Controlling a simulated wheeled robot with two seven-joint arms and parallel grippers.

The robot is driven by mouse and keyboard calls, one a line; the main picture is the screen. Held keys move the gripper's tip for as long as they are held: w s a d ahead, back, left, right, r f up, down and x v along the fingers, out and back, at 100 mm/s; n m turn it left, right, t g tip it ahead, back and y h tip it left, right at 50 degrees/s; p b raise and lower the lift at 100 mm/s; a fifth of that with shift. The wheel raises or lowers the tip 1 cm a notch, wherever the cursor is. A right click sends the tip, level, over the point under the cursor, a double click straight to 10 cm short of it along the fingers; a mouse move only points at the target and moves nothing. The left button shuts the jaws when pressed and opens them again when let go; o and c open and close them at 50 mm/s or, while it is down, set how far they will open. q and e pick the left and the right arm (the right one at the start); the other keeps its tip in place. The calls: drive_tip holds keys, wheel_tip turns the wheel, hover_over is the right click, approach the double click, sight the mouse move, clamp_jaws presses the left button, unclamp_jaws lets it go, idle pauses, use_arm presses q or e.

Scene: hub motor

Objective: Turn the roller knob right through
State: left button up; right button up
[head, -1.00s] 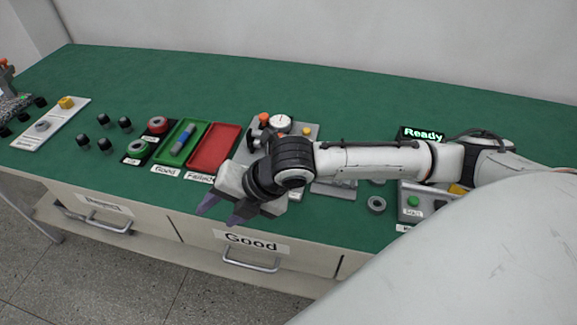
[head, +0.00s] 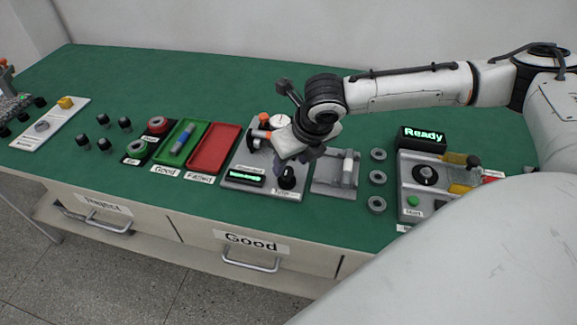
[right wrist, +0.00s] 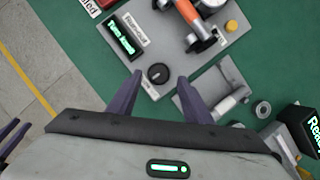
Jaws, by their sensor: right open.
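The roller knob (head: 287,178) is a black round knob at the front right of a grey test plate (head: 237,184). In the right wrist view the knob (right wrist: 158,73) lies between and just beyond my fingertips. My right gripper (head: 297,160) is open and empty, above and slightly behind the knob, pointing down. Its two purple fingers (right wrist: 160,78) stand apart in the right wrist view, and I see no contact with the knob. Purple finger parts at the lower left edge of the right wrist view look like my left gripper (right wrist: 10,135), which is mostly cut off.
A small green-lit display (head: 245,176) sits left of the knob, with a dial gauge (head: 279,121) behind. A grey fixture (head: 335,185), several grey rings (head: 378,178) and a control box (head: 415,185) stand to the right. Red (head: 237,128) and green (head: 205,125) trays lie left.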

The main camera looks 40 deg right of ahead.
sight(287, 170)
drive_tip(key=shift+x, duration=1.85)
drive_tip(key=c, duration=1)
drive_tip(key=shift+c, duration=0.2)
